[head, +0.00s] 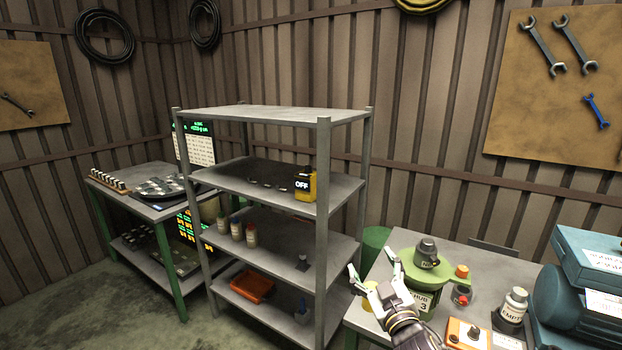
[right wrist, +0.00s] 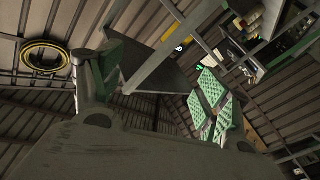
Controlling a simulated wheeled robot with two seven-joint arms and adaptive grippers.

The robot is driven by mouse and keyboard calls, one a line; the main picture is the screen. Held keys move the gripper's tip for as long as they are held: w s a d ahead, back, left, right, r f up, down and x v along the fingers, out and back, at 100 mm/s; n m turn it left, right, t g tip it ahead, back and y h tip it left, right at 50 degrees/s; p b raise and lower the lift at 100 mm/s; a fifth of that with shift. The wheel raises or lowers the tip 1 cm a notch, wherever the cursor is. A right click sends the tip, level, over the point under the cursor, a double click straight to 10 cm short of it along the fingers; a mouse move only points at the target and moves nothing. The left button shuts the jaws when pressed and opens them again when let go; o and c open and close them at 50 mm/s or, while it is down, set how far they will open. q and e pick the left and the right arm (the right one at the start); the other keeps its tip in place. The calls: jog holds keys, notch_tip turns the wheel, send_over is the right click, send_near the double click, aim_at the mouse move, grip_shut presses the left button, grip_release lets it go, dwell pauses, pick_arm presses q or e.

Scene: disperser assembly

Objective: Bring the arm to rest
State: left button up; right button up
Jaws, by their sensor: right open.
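My right gripper (head: 372,266) is raised at the lower middle of the head view, in front of the left edge of the work table (head: 462,248). Its two fingers are spread and nothing is between them. In the right wrist view the open fingers (right wrist: 158,82) point towards the shelf and walls, again with an empty gap. The green disperser hub (head: 427,272), labelled HUB 3, stands on the table just right of the gripper, with a dark grey part (head: 427,249) on top. I cannot tell whether the gripper touches it. My left gripper is not in view.
A metal shelf (head: 325,230) stands left of the gripper, holding a yellow OFF container (head: 306,184), bottles (head: 237,230) and an orange tray (head: 251,287). On the table are an EMPTY-labelled bottle (head: 515,305), an orange box (head: 466,334) and teal cases (head: 580,285).

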jog(key=s+d+f+m+g+h, duration=0.3)
jog(key=s+d+f+g, duration=0.1)
jog(key=f, duration=0.6)
jog(key=s+d+f+m+g, duration=0.1)
jog(key=s+d+f+g, duration=0.1)
jog(key=s+f+g, duration=0.55)
jog(key=s+d+f+m+g, duration=0.1)
jog(key=s+f+g, duration=0.2)
jog(key=s+f, duration=0.9)
jog(key=s+f+g, duration=0.1)
jog(key=s+f, duration=0.1)
jog(key=f, duration=1.3)
jog(key=s+f+g, duration=0.1)
jog(key=s+f, duration=0.2)
jog(key=f, duration=1.2)
jog(key=s+d+f, duration=0.2)
jog(key=s+f, duration=0.8)
jog(key=s, duration=0.1)
jog(key=s+d+f, duration=0.3)
jog(key=s+f, duration=0.7)
jog(key=s, duration=0.1)
jog(key=shift+d+n+g, duration=0.3)
jog(key=shift+d+g, duration=0.05)
